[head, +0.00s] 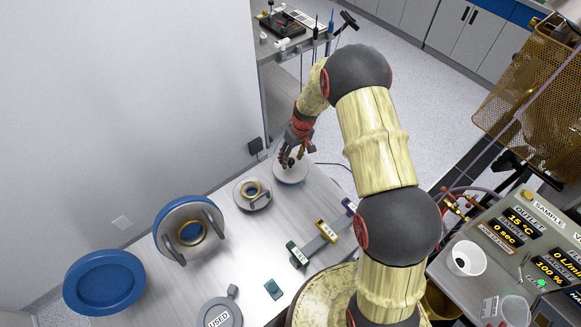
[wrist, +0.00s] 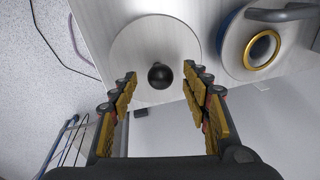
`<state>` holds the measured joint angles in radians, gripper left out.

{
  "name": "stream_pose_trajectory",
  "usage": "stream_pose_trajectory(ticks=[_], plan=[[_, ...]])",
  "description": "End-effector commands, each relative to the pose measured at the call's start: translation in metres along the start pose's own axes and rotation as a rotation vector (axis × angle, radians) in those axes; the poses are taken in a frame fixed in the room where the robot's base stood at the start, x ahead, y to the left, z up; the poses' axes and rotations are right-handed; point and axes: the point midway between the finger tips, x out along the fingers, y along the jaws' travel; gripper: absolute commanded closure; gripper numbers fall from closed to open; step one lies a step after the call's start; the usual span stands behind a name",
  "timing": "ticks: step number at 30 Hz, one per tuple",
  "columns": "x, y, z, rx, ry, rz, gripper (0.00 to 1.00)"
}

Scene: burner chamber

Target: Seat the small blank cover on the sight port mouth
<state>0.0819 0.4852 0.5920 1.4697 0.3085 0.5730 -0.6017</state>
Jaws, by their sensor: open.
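A pale round disc with a black ball knob, which looks like the small blank cover (head: 288,176), lies flat on the light bench. In the wrist view the disc (wrist: 140,38) is seen from above, with its knob (wrist: 160,75) between and just beyond my fingertips. My gripper (head: 291,157) is over the disc; in the wrist view its fingers (wrist: 158,80) are open, one on each side of the knob, not visibly touching it. I cannot tell which fitting is the sight port mouth; a blue-rimmed round fitting (head: 172,243) with a brass ring and two handles is at left.
A smaller handled disc with a brass ring (head: 252,190) lies beside the pale disc. A blue oval disc (head: 104,282) is at far left. Small labelled blocks (head: 326,231) and a grey "USED" disc (head: 219,313) occupy the bench front. A pale wall rises behind.

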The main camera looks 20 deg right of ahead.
Motion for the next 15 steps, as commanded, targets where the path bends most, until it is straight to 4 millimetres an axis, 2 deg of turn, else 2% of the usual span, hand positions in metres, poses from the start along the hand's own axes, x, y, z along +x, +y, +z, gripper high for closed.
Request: stream_pose_trajectory(ticks=[3,6,12,15], plan=[[0.019,-0.001,0.001,0.0,-0.001,0.0,0.53],[0.028,-0.001,0.0,0.001,0.001,0.0,0.53],[0.029,-0.001,0.0,0.001,0.002,0.001,0.53],[0.029,-0.001,0.0,0.001,0.001,0.001,0.57]])
